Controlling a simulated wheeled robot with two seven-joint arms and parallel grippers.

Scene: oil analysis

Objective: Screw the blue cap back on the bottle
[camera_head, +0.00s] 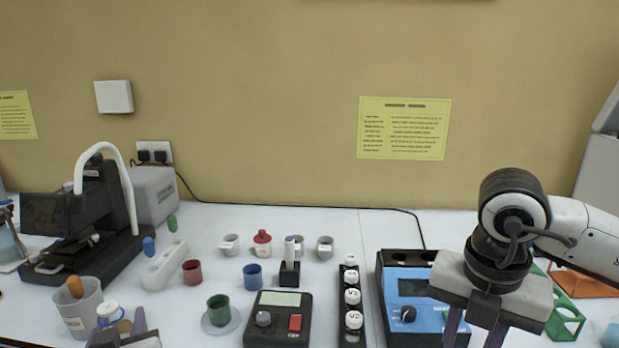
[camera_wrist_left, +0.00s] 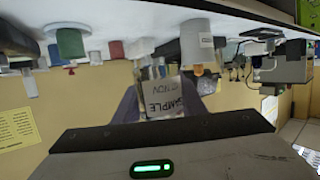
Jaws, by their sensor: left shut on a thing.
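My left gripper (camera_head: 120,326) is at the bottom left of the head view, beside the tall grey beaker. Its purple fingers are shut on a small clear bottle (camera_wrist_left: 160,97) with a white label reading SAMPLE, seen upside down in the left wrist view. In the head view a white top with a blue rim (camera_head: 108,313) shows at this gripper; I cannot tell whether it is a seated cap or the bottle's neck. My right gripper (camera_head: 475,338) hangs in front of the blue device; its purple fingers are apart, and their tips are below the picture edge.
A grey beaker (camera_head: 80,311) with an orange-topped item stands at the left. The blue device (camera_head: 414,290) is at the right.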

